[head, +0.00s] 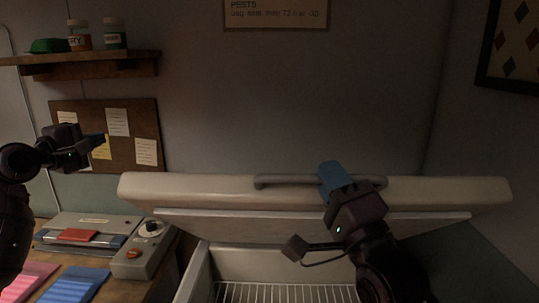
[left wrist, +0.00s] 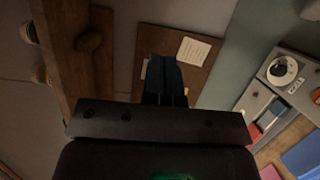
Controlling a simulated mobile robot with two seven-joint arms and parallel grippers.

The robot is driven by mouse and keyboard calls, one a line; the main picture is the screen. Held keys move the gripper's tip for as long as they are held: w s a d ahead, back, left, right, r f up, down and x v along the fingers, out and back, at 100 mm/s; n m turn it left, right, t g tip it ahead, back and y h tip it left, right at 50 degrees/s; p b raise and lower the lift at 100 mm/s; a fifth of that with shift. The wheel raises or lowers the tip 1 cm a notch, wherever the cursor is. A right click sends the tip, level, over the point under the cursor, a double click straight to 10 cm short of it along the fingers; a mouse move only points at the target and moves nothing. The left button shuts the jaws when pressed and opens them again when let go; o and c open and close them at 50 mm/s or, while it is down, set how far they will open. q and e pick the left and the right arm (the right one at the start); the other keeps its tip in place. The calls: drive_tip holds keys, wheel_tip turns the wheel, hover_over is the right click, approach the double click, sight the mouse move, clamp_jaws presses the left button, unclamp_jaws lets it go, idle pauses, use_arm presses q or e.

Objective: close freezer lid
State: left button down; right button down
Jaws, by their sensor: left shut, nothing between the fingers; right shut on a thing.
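The freezer is a white chest with its lid (head: 200,190) raised and tilted open. A grey bar handle (head: 285,182) runs along the lid's upper edge. My right gripper (head: 337,178), with blue fingers, is shut on this handle near its right part. Below the lid, the open freezer body (head: 290,262) shows a white wire rack (head: 285,292) inside. My left gripper (head: 97,141) is shut and empty, raised at the left in front of the cork board and well apart from the freezer. Its closed fingers show in the left wrist view (left wrist: 166,80).
A worktop left of the freezer holds a grey device with a dial (head: 146,250), a flat machine with a red piece (head: 75,235), and pink and blue packets (head: 72,285). A shelf (head: 90,62) with jars and a cork board (head: 130,165) are on the wall.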

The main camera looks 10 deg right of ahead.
use_arm(q)
drive_tip(key=d+r+m+g+h, duration=0.1)
drive_tip(key=d+r+g+h, duration=0.15)
drive_tip(key=d+r, duration=0.6)
drive_tip(key=s+d+r+m+g+h, duration=0.1)
drive_tip(key=s+d+r+m+g, duration=0.15)
drive_tip(key=d, duration=0.45)
drive_tip(key=s+d+r+m+g, duration=0.1)
drive_tip(key=s+d+m+g, duration=0.15)
drive_tip(key=d, duration=0.45)
wheel_tip(320, 180, up, 3)
drive_tip(key=m+g+y, duration=0.6)
drive_tip(key=m+y, duration=0.3)
drive_tip(key=y, duration=0.3)
hover_over(269, 175)
drive_tip(key=w, duration=0.2)
drive_tip(key=shift+n, duration=0.3)
drive_tip(key=f, duration=0.3)
drive_tip(key=w+f, duration=0.1)
drive_tip(key=f, duration=0.5)
drive_tip(key=shift+w+d+f, duration=0.2)
drive_tip(key=shift+d, duration=0.15)
drive_tip(key=f, duration=0.1)
drive_tip(key=s+f, duration=0.1)
drive_tip(key=shift+s+a+f, duration=0.15)
drive_tip(key=shift+s+f, duration=0.15)
drive_tip(key=shift+s+a+f, duration=0.1)
drive_tip(key=shift+s+f, duration=0.2)
drive_tip(key=shift+f, duration=0.15)
